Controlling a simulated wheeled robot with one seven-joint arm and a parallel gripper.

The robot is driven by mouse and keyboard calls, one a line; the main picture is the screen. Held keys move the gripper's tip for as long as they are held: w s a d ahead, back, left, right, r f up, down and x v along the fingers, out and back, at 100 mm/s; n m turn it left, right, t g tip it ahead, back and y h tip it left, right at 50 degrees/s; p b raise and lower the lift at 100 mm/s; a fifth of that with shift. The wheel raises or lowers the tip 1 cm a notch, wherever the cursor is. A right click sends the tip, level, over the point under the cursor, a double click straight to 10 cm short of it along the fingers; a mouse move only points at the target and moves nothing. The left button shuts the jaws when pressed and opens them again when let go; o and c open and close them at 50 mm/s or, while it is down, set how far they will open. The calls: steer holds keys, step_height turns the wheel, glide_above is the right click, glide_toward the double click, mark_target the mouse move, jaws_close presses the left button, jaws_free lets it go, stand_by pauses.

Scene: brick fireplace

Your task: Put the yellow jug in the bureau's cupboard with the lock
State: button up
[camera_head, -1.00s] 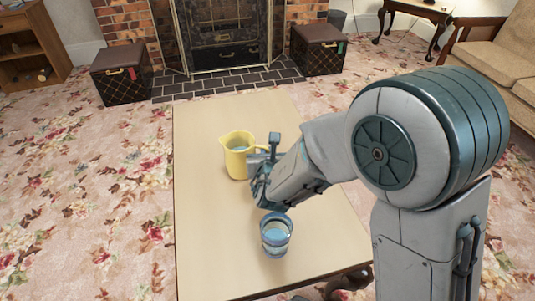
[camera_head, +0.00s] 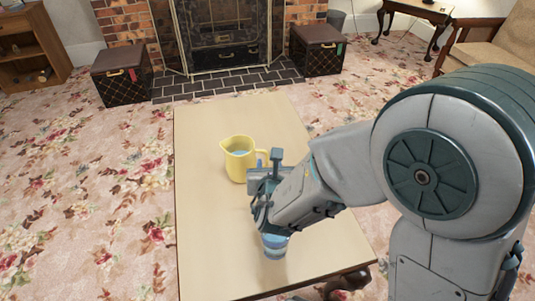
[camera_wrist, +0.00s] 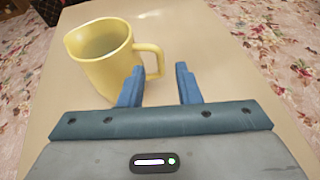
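In the wrist view the jug (camera_wrist: 102,58) is at upper left. My gripper (camera_wrist: 158,84) has its two blue fingers apart there, with bare table between them. The jug's handle is close to the left finger, and I cannot tell whether they touch. No bureau or cupboard with a lock can be made out for certain.
Two dark chests (camera_head: 122,75) flank the brick fireplace (camera_head: 228,35). A wooden cabinet (camera_head: 45,62) is at far left. The table's left side is clear.

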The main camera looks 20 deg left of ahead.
steer(key=p+v, duration=0.1)
steer(key=v, duration=0.4)
steer(key=shift+s+d+r, duration=0.15)
steer(key=shift+s, duration=0.2)
